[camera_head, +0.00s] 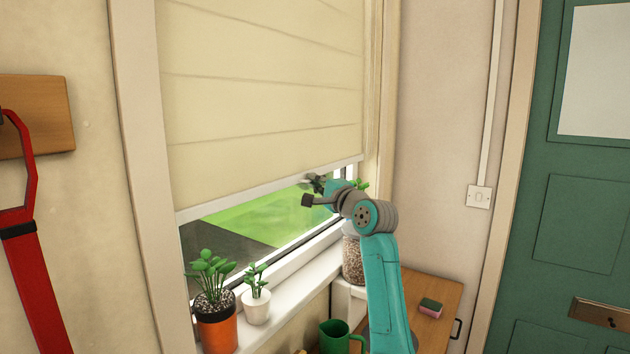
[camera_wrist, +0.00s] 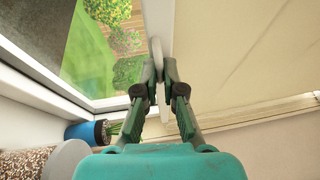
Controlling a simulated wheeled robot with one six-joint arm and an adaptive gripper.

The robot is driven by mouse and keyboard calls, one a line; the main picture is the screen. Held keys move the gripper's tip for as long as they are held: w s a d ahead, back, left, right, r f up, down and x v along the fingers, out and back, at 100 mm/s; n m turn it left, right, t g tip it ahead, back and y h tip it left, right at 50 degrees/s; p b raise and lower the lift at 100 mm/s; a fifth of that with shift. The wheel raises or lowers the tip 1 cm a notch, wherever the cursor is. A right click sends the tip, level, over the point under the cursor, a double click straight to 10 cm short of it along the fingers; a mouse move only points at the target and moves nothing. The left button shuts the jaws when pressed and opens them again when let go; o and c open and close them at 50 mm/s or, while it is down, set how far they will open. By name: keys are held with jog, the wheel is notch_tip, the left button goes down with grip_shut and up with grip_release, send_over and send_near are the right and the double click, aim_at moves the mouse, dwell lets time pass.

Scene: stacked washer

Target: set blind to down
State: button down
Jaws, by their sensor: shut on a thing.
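The cream blind (camera_head: 262,85) hangs over the upper, larger part of the window, and a strip of glass shows below it. Its pale bottom rail (camera_head: 262,190) runs across the window above the sill. My gripper (camera_head: 316,182) is at the right part of this rail. In the wrist view, the fingers of my gripper (camera_wrist: 161,72) are closed on the white rail (camera_wrist: 158,22), with the blind's cloth (camera_wrist: 245,55) to the right and the glass to the left. The exact contact is partly hidden by the fingertips.
On the sill (camera_head: 290,308) stand an orange-potted plant (camera_head: 217,325), a small white-potted plant (camera_head: 257,305) and a jar (camera_head: 352,260). A green mug (camera_head: 335,338) and a sponge (camera_head: 430,308) are lower down. A red strap (camera_head: 35,280) hangs at left.

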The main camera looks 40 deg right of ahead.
jog(key=shift+f, duration=0.4)
jog(key=c, duration=1.3)
grip_release()
jog(key=shift+r, duration=0.1)
jog(key=s, duration=0.4)
jog(key=s+f, duration=0.1)
jog(key=s, duration=0.7)
jog(key=shift+a+f, duration=0.2)
jog(key=shift+a, duration=0.05)
